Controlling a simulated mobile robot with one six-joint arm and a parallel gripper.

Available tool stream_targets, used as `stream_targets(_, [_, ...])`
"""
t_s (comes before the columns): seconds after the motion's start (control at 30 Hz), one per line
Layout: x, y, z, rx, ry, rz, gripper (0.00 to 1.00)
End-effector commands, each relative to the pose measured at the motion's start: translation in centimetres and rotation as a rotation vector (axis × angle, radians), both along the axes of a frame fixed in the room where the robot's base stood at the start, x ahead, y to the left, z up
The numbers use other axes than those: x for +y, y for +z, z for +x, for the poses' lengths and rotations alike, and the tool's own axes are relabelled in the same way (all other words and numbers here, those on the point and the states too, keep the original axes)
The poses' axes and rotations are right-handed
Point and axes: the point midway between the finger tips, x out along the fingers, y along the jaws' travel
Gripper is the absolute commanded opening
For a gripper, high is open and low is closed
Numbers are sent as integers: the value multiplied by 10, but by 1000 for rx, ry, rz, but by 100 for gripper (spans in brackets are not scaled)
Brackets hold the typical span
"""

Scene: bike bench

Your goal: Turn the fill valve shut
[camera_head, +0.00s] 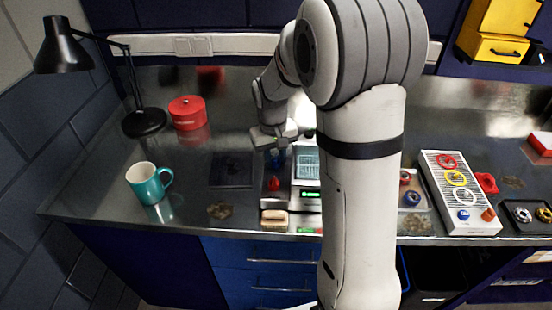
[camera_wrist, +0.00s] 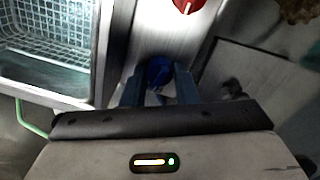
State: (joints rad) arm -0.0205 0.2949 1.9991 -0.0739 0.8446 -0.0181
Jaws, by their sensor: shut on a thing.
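A blue valve knob (camera_wrist: 159,69) sits on a metal panel beside the wire-basket tank (camera_wrist: 55,45). My gripper (camera_wrist: 160,88) is shut on this knob, one finger on each side of it. In the head view my gripper (camera_head: 274,145) points down at the left side of the tank unit (camera_head: 307,166), and the blue knob (camera_head: 273,157) shows just below it. A red knob (camera_head: 273,183) stands on the same panel, nearer the front; it also shows at the top of the wrist view (camera_wrist: 188,5). No label on either knob is readable.
A teal mug (camera_head: 149,186), a black lamp (camera_head: 144,122) and a red round tin (camera_head: 187,112) stand at left. A dark mat (camera_head: 231,169) lies left of the panel. A white board with coloured rings (camera_head: 478,221) stands at right. My arm hides part of the bench middle.

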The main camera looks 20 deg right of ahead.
Motion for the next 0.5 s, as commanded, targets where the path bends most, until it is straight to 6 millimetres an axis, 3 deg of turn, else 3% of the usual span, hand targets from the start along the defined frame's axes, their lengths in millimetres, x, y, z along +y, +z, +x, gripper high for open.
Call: stream_targets(0.5, [0,-1,-1,3,187,0,4])
